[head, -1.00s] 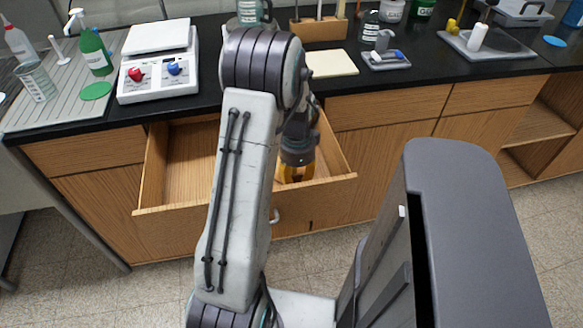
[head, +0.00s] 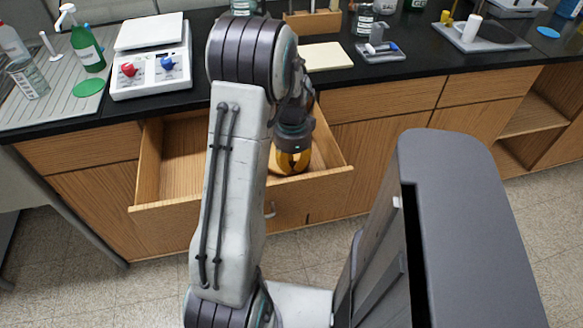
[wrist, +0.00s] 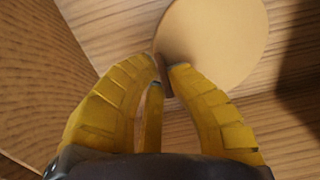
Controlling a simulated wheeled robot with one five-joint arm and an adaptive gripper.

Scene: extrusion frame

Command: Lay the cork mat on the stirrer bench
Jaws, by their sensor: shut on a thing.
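The cork mat (wrist: 222,38) is a round, flat, plain tan disc. In the wrist view it is at the top, just beyond my fingertips. In the head view my gripper (head: 292,163) points down inside the open drawer (head: 180,165). The black bench top (head: 425,62) runs behind and above the drawer. A white stirrer unit (head: 150,77) with a red and a blue knob stands on it.
The drawer's wooden walls surround my gripper. A cream pad (head: 320,56) and a grey tray (head: 381,52) lie on the bench behind it. Green bottle (head: 87,48) and green disc (head: 88,88) are at the left. Bare bench top shows right of the grey tray.

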